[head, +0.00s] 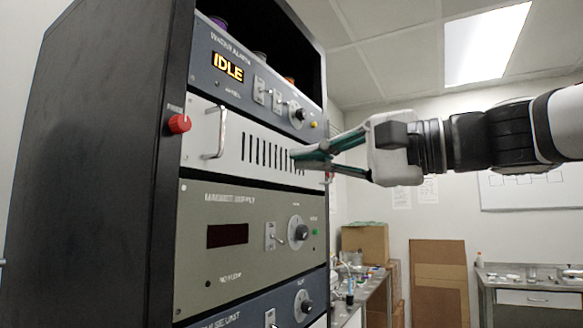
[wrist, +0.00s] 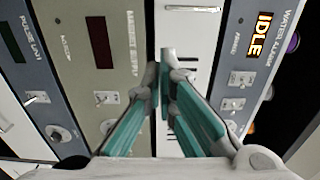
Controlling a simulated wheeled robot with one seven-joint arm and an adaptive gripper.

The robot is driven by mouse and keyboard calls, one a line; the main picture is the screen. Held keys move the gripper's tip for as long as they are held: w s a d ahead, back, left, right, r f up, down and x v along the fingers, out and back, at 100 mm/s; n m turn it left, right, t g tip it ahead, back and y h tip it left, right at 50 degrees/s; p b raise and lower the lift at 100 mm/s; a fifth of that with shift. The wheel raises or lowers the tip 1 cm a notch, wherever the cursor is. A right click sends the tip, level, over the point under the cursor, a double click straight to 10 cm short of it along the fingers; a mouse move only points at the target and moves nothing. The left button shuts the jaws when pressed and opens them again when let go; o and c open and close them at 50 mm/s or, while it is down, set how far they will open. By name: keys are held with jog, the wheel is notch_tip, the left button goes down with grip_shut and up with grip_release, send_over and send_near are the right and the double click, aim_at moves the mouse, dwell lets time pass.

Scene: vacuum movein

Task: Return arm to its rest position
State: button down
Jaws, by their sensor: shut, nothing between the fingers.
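My arm reaches in from the right in the head view, and my gripper (head: 300,160) is in front of the white vented panel (head: 222,135) of the equipment rack. In the wrist view my gripper (wrist: 164,75) points at the rack face with its teal fingers together and nothing between them. I cannot tell whether the fingertips touch the panel. My fingers hide part of the vent slots.
The rack (head: 105,150) fills the left side. Its water alarm panel (head: 245,80) reads IDLE, above a magnet supply panel (head: 250,240). A red knob (head: 179,124) sticks out at its left edge. Cardboard boxes (head: 437,265) and benches stand behind.

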jog(key=s+d+f+n+g+h+p, duration=0.15)
jog(key=s+f+h, duration=0.3)
jog(key=f, duration=0.65)
jog(key=s+d+f+n+g+h+p, duration=0.1)
jog(key=s+d+f+g+h, duration=0.15)
jog(key=s+f, duration=0.6)
jog(key=s+d+f+n+h+p, duration=0.1)
jog(key=s+d+f+h, duration=0.2)
jog(key=d+f, duration=0.3)
jog(key=s+d+f+n+h, duration=0.2)
jog(key=s+d+f+h, duration=0.2)
jog(key=f, duration=0.6)
jog(key=shift+s+d+g+h+p, duration=0.3)
jog(key=shift+d+g+h+p, duration=0.1)
jog(key=shift+d+h, duration=0.65)
jog(key=shift+n+y, duration=0.25)
